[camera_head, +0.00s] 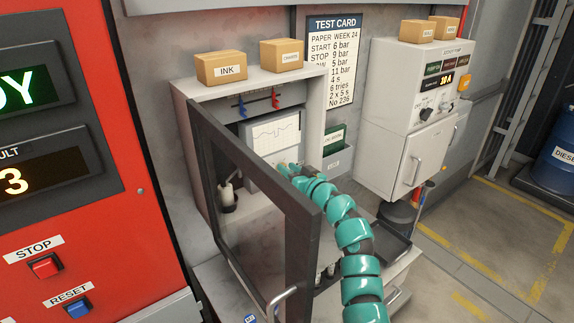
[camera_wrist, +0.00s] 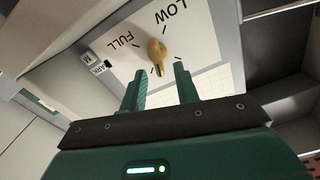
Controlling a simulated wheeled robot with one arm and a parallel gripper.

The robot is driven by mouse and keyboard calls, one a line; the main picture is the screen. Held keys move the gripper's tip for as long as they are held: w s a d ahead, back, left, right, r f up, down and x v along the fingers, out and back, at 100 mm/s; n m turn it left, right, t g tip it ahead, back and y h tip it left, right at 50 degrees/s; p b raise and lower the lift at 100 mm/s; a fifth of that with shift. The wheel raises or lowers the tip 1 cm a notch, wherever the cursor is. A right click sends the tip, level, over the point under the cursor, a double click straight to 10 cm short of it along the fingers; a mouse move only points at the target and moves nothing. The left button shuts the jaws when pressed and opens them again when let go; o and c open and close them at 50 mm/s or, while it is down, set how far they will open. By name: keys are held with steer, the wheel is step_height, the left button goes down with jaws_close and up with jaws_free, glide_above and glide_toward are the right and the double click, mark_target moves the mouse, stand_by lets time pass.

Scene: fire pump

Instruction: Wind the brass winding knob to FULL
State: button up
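The brass winding knob (camera_wrist: 156,52) is on a pale plate in the wrist view, with the printed words LOW (camera_wrist: 170,18) and FULL (camera_wrist: 124,41) beside it. Short dark tick marks surround it. Which mark it points at I cannot tell. My gripper (camera_wrist: 160,69) is open, its two green fingers apart just short of the knob, which shows beyond and between the tips. I see no clear contact. In the head view my gripper (camera_head: 288,167) reaches inside the recorder cabinet (camera_head: 186,88), near the chart paper (camera_head: 272,134); the knob is hidden there.
The cabinet's framed glass door (camera_head: 262,200) stands open, left of my arm. An INK box (camera_head: 221,69) and another box (camera_head: 282,55) sit on top. A green-fronted holder (camera_head: 336,150) hangs right of the cabinet. A small PARK label (camera_wrist: 101,67) shows near the knob plate.

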steer(key=shift+w+a, duration=0.4)
steer(key=shift+w, duration=0.2)
steer(key=shift+c, duration=0.2)
jaws_close()
steer(key=shift+f, duration=0.15)
